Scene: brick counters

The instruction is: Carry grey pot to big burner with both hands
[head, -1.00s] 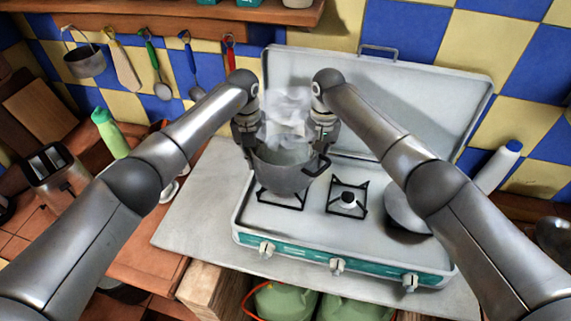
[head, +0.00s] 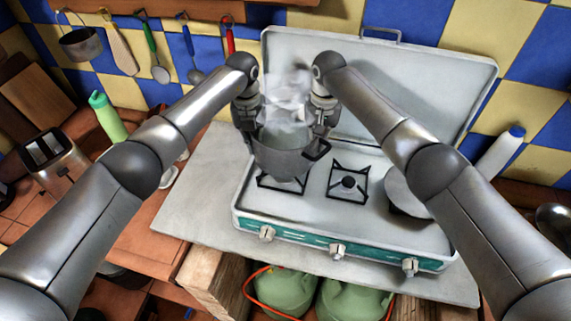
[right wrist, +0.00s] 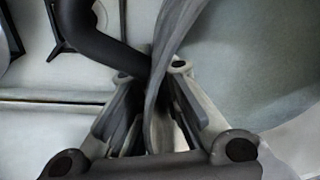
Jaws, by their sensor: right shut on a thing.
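The grey pot (head: 285,160) is upright over the left burner (head: 283,183) of the stove, with steam rising from it. The pot hides most of that burner, and I cannot tell whether its base touches the grate. My left gripper (head: 246,122) is at the pot's left rim; its fingertips are too dark and small to judge. My right gripper (head: 322,122) is at the far right rim, beside a dark handle. In the right wrist view my right gripper (right wrist: 155,110) is shut on the pot's wall (right wrist: 170,60), close to the handle (right wrist: 95,40).
A second burner (head: 348,184) is bare, to the pot's right. A pan (head: 402,195) covers the stove's right end, partly behind my right arm. The open stove lid (head: 430,85) stands behind. A grey counter strip (head: 195,200) is clear at left. Green gas bottles (head: 285,290) stand below.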

